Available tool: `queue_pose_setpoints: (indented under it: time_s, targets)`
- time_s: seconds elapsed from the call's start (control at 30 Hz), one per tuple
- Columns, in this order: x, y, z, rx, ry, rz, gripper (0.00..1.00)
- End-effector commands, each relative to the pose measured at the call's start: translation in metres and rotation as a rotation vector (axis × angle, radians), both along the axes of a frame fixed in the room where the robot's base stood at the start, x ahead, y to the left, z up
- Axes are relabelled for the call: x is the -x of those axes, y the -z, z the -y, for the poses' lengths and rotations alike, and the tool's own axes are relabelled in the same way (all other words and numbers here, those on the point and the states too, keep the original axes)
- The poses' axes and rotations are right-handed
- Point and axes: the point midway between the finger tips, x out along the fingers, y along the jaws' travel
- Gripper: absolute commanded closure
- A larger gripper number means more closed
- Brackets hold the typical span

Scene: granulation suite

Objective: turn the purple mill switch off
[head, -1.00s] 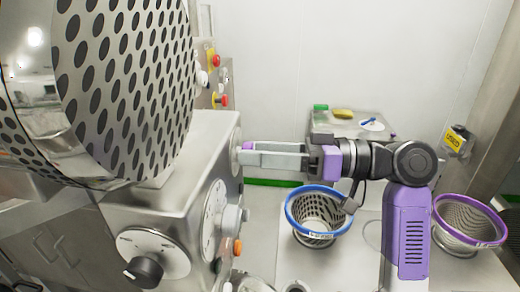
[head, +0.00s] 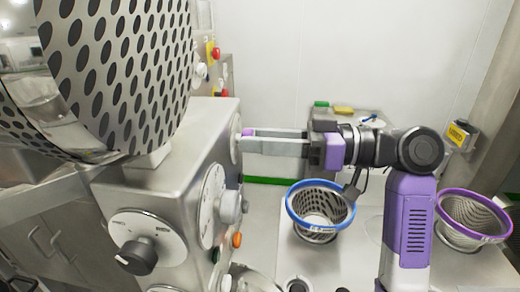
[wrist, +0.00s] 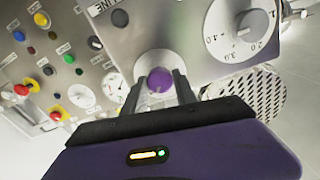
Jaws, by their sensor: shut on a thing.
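The purple mill switch (wrist: 160,80) is a round purple knob on a pale round plate on the metal machine face. In the wrist view it sits between the two fingertips of my gripper (wrist: 161,88), which is shut on it. In the head view my gripper (head: 244,142) reaches left to the machine's side, and only a small purple patch of the switch (head: 248,132) shows by the fingertips. The marking that the switch points to is too small to read.
A dial (wrist: 241,28) with numbers is beside the switch. A panel (wrist: 60,60) of buttons and red knobs is at the left in the wrist view. A blue-rimmed basket (head: 291,207) and a purple-rimmed basket (head: 440,212) stand below and right of my arm. A perforated drum (head: 120,70) is at upper left.

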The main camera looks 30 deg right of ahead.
Motion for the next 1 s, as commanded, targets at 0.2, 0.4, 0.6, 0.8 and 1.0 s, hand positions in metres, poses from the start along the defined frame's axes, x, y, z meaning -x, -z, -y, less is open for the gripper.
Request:
queue_pose_setpoints:
  time_s: [0.2,0.4,0.6,0.8,1.0]
  targets:
    - [0.0004,0.0072,0.0002,0.108,0.001,0.155,1.0]
    - [0.0006,0.0071,0.0002,0.22,0.001,0.309,1.0]
    - [0.0006,0.0063,0.0003,0.331,0.001,0.463,1.0]
    - [0.0009,0.006,0.0001,0.444,0.001,0.616,1.0]
    - [0.0009,0.0053,0.0,0.555,0.0,0.768,1.0]
